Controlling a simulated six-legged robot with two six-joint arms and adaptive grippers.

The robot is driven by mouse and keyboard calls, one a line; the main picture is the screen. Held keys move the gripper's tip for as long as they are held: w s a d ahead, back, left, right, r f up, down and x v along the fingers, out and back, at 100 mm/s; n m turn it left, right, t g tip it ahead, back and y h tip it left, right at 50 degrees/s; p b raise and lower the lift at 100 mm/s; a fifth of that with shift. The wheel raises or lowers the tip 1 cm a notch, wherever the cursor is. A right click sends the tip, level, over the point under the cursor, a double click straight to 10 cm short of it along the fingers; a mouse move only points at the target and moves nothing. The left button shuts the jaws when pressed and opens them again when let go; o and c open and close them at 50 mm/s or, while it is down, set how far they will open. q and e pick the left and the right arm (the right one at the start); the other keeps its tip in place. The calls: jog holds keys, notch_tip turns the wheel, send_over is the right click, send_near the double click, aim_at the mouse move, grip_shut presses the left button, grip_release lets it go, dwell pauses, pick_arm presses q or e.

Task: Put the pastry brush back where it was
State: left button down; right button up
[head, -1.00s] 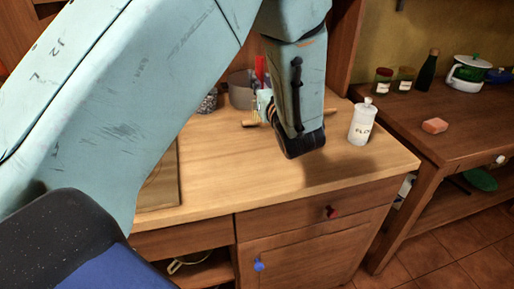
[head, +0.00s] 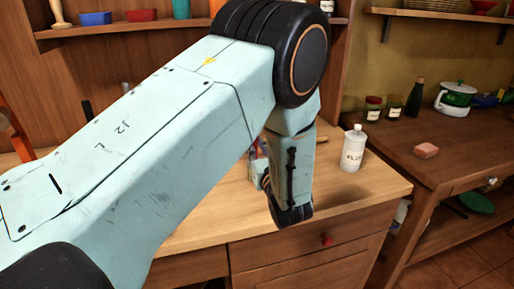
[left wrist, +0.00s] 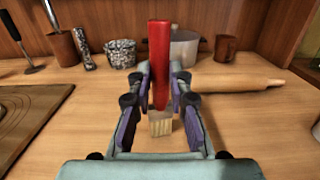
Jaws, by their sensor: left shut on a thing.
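The pastry brush (left wrist: 159,60) has a red handle and pale bristles. In the left wrist view it stands upright, handle up and bristles down, between the fingers of my left gripper (left wrist: 160,88). The left gripper is shut on it, above the light wooden counter (left wrist: 235,125). I cannot tell whether the bristles touch the counter. In the head view my left gripper (head: 262,168) is mostly hidden behind its own wrist, near the counter's front part. My right gripper is not in view.
A rolling pin (left wrist: 235,85) lies behind the brush, with a grey pot (left wrist: 184,48), a brown mug (left wrist: 226,48) and a speckled pot (left wrist: 120,53) behind. A brown utensil holder (left wrist: 63,48) and a board (left wrist: 30,112) are left. A white flour bottle (head: 353,150) stands right.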

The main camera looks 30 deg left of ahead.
pick_arm(q)
jog(key=shift+w+a+f, duration=0.15)
jog(key=shift+a+f, duration=0.05)
jog(key=shift+a, duration=0.05)
jog(key=c, duration=1.6)
grip_release()
jog(key=shift+w, duration=0.1)
jog(key=o, duration=0.3)
jog(key=shift+s+d+r, duration=0.25)
jog(key=shift+d+r, duration=0.05)
jog(key=shift+d, duration=0.1)
jog(key=shift+o, duration=0.2)
jog(key=shift+w+a+f, duration=0.1)
jog(key=shift+a+f, duration=0.15)
jog(key=shift+a, duration=0.05)
jog(key=p+v, duration=1.2)
jog(key=p, duration=0.4)
jog(key=shift+d, duration=0.1)
